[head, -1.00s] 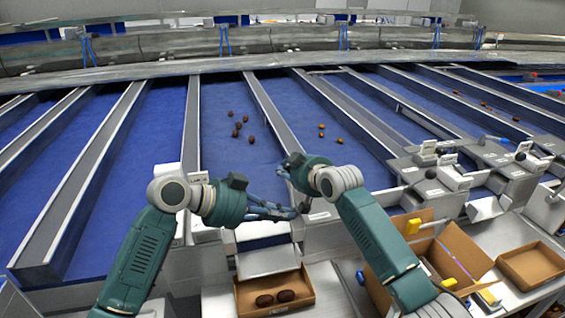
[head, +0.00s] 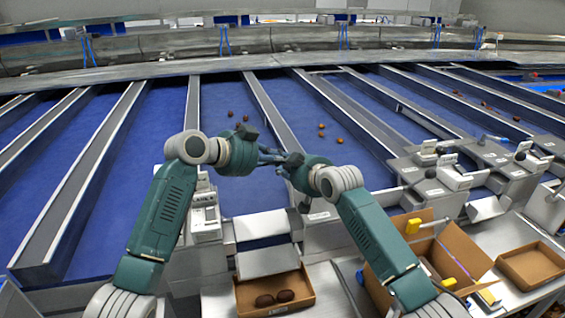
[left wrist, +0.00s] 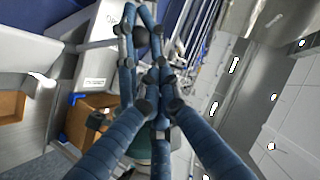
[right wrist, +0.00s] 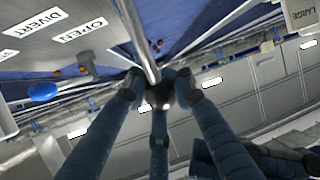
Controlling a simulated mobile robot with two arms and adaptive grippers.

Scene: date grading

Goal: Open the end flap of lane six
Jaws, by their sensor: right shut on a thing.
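My right gripper (head: 287,170) is over the lane end near the middle of the head view. In the right wrist view its fingers (right wrist: 160,88) close around a grey metal lever bar (right wrist: 138,38), beside a plate (right wrist: 50,50) marked DIVERT and OPEN. My left gripper (head: 268,156) is right next to the right one, above the blue belt (head: 232,185). In the left wrist view its dark blue fingers (left wrist: 157,98) crowd together, and I cannot tell how far they are apart. A pale panel (head: 262,226) shows at the lane end below. Lane numbers are too small to read.
A cardboard box (head: 240,300) with dark dates (head: 275,298) stands below the lane end. Several dates (head: 322,133) lie on the belts. More cardboard boxes (head: 530,265) and lever units (head: 440,180) are to the right. Grey dividers (head: 270,110) separate the lanes.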

